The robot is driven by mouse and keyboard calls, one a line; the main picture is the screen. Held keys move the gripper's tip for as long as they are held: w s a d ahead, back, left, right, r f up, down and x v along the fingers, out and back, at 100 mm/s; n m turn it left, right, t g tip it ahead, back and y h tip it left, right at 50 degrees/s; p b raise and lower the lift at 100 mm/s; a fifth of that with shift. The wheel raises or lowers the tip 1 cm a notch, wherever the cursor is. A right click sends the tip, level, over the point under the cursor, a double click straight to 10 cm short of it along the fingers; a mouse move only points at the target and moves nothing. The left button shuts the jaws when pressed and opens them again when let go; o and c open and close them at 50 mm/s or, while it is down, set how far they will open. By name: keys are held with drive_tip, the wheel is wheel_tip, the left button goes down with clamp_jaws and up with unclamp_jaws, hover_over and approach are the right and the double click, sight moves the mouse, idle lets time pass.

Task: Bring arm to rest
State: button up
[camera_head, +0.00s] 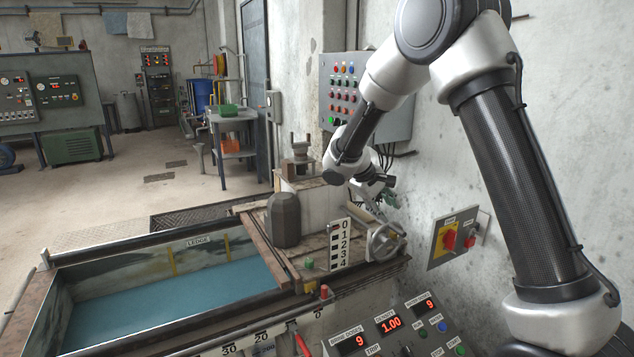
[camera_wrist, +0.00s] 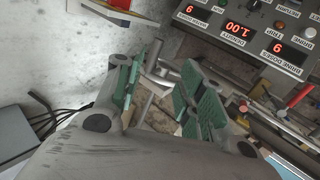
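My arm reaches down from the upper right in the head view. My gripper (camera_head: 386,190) is small and partly hidden there, above the metal handwheel (camera_head: 385,242) at the right end of the tank. In the wrist view my gripper (camera_wrist: 163,78) shows two fingers with green pads, spread apart with a gap between them. Grey metal rods show beyond and between the fingers; I cannot tell which part they belong to. Nothing is visibly held.
The water tank (camera_head: 35,303) fills the lower left. A dark weight (camera_head: 285,220) stands on its deck beside the 0–4 scale (camera_head: 340,245). A display console (camera_head: 392,325) stands in front. The wall control box (camera_head: 395,110) and red-yellow switch (camera_head: 450,238) are close to my arm.

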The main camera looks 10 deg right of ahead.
drive_tip(key=s+d+f+g, duration=0.1)
drive_tip(key=s+f+g, duration=0.1)
drive_tip(key=s, duration=0.4)
drive_tip(key=s+d+r+m+t+y, duration=0.1)
drive_tip(key=s+r, duration=0.4)
drive_tip(key=s, duration=0.5)
drive_tip(key=s+d+r+m+t+y, duration=0.1)
drive_tip(key=s+d+r+m+y, duration=0.1)
drive_tip(key=s+r, duration=0.4)
drive_tip(key=s+d+r+m+t+y, duration=0.2)
drive_tip(key=s+d+r, duration=0.3)
drive_tip(key=s, duration=1)
drive_tip(key=shift+r+y, duration=0.7)
